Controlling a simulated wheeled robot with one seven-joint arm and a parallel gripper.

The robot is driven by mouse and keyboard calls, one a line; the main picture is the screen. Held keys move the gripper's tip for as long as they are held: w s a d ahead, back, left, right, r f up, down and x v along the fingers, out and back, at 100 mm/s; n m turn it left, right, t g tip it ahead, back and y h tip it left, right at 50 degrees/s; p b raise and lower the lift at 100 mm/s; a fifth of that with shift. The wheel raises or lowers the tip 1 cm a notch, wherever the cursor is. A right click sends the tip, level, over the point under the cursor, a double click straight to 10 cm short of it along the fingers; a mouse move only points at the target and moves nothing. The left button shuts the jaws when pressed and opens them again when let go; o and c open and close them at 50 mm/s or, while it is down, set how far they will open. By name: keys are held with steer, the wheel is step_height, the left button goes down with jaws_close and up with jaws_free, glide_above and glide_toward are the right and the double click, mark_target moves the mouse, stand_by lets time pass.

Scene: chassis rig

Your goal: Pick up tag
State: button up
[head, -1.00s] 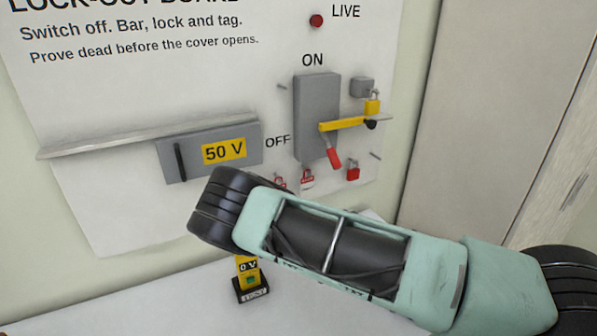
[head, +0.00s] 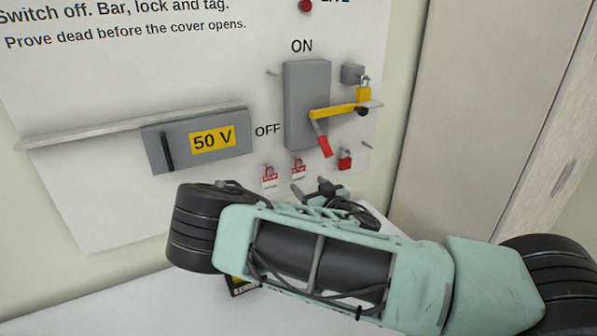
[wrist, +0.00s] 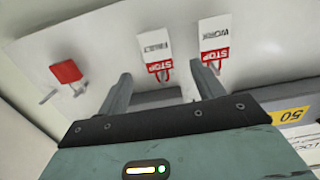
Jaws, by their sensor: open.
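Two white tags with red STOP bands hang low on the board. One tag (head: 270,177) is at the left in the head view; the other tag (head: 298,168) is just right of it. In the wrist view, which is upside down, the tag reading FAULT (wrist: 155,50) appears beyond the space between my fingers. The tag reading WORK (wrist: 214,42) is by the right finger's tip. My gripper (wrist: 163,70) is open and empty, facing the board. In the head view my gripper (head: 312,187) shows just below the tags, partly behind my arm.
A red padlock (head: 345,160) hangs right of the tags; a switch box (head: 305,105) with a yellow bar (head: 335,110) and yellow padlock (head: 364,92) is above. A grey 50 V cover (head: 200,138) is at left. A mostly hidden tester (head: 240,287) stands on the white bench (head: 110,305).

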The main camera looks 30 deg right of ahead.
mark_target(299, 175)
steer(key=w+p, duration=0.1)
steer(key=w, duration=0.1)
steer(key=w+p, duration=0.2)
steer(key=w, duration=0.1)
steer(key=shift+d+f, duration=0.1)
steer(key=shift+d, duration=0.1)
steer(key=shift+w+f, duration=0.2)
steer(key=shift+w, duration=0.45)
steer(key=c, duration=1)
